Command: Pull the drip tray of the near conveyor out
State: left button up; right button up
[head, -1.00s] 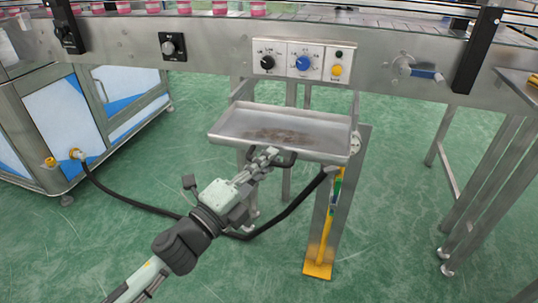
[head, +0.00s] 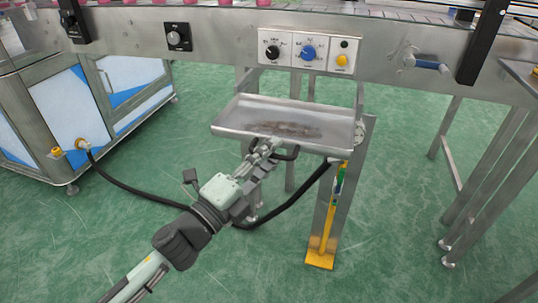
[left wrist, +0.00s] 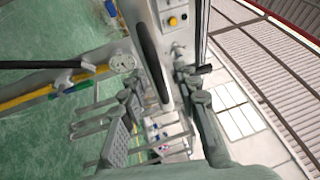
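The drip tray (head: 232,125) is a shallow steel pan with a dark stain, below the near conveyor (head: 215,38). Its black handle (head: 291,153) is on the front side; in the left wrist view the handle (left wrist: 152,60) is a dark bar. My left gripper (head: 268,147) is at the left part of the handle. In the left wrist view its fingers (left wrist: 158,82) stand apart on either side of the bar, with gaps visible. Contact with the handle cannot be made out. My right gripper is not in view.
A control panel (head: 307,50) is on the conveyor side above the tray. A black hose (head: 130,193) runs from a cabinet (head: 62,112) on the left, behind my arm, towards the tray. Green floor in front is clear.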

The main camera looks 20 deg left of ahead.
pick_arm(q)
jog(key=shift+s, duration=0.1)
jog(key=v, duration=1.2)
jog(key=shift+a, duration=0.1)
jog(key=w+a+f+n+g+y+p, duration=0.25)
jog(key=a+f+n+g+y, duration=0.35)
jog(key=a+f+n+y, duration=0.75)
jog(key=s+d+f+n+g+h+p, duration=0.1)
jog(key=s+d+f+n+g+h, duration=0.2)
jog(key=s+f+n+g, duration=0.5)
jog(key=s+d+f+g, duration=0.1)
jog(key=s+f, duration=0.3)
jog(key=f, duration=0.3)
jog(key=shift+s+f+n+h, duration=0.25)
jog(key=shift+f+n+h, duration=0.1)
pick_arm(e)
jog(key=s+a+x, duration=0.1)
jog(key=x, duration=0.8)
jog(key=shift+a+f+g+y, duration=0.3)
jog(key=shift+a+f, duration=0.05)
